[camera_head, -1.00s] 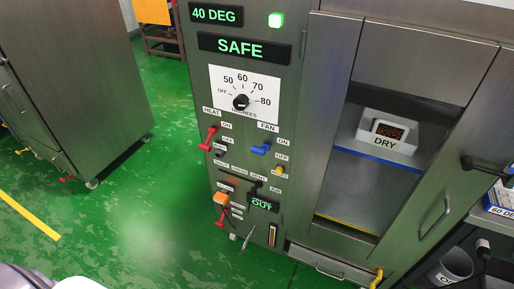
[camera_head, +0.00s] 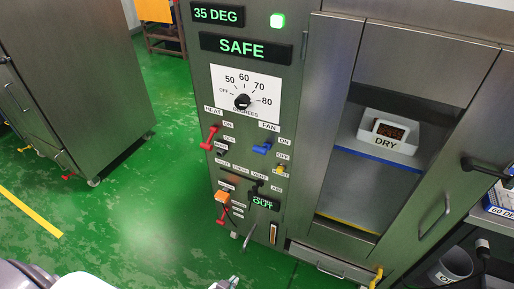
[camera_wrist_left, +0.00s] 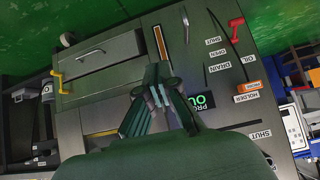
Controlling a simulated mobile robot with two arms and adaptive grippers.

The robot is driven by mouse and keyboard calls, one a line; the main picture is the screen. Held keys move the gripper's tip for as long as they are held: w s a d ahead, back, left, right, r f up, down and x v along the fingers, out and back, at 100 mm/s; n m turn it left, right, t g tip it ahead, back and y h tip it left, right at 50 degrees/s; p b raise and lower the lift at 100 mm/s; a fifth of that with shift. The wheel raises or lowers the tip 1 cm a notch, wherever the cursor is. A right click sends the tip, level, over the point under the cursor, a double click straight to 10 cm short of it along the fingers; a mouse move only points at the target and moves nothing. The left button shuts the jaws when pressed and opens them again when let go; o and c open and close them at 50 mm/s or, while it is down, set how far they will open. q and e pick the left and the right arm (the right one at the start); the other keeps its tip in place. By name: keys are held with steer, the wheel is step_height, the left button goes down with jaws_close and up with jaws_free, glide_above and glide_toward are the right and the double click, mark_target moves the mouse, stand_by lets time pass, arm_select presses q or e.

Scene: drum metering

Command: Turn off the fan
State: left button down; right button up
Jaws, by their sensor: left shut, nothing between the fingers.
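The fan switch is a blue lever (camera_head: 262,147) on the steel control panel, under the FAN label (camera_head: 269,127). It sits beside the ON label, with the OFF label lower down. My left gripper (camera_wrist_left: 158,95) is shut and empty in the left wrist view, in front of the lower panel near the drawer and the partly covered OUT display. In the head view, only a small part of my left gripper (camera_head: 226,284) shows at the bottom edge, well below the blue lever and apart from it. My right gripper is not in view.
A red heat lever (camera_head: 210,137) is left of the fan lever, and a black dial (camera_head: 242,102) is above. An orange holder (camera_head: 222,196) and a grey lever (camera_head: 249,238) are lower down. A chamber with a DRY unit (camera_head: 388,135) is at right. Green floor is open at left.

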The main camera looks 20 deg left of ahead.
arm_select(q)
steer(key=w+r+t, duration=0.4)
steer(key=w+r, duration=0.6)
steer(key=r, duration=0.4)
steer(key=w+r+t, duration=0.2)
steer(key=r+t, duration=0.2)
steer(key=r, duration=0.9)
steer(key=w+a+r+t+h, duration=0.1)
steer(key=w+r+t, duration=0.2)
steer(key=r, duration=1.1)
steer(key=shift+w+a+r+t+p, duration=0.15)
steer(key=shift+w+r+t+p, duration=0.1)
steer(key=shift+t+p, duration=0.15)
step_height(320, 180, up, 3)
steer(key=p, duration=0.2)
glide_above(257, 150)
steer(key=shift+s+d+f, duration=0.1)
steer(key=shift+s+f, duration=0.1)
steer(key=shift+f, duration=0.55)
steer(key=shift+s+d+f, duration=0.1)
steer(key=shift+s+f, duration=0.1)
steer(key=shift+f, duration=0.6)
steer(key=shift+s+f, duration=0.2)
steer(key=shift+f, duration=0.55)
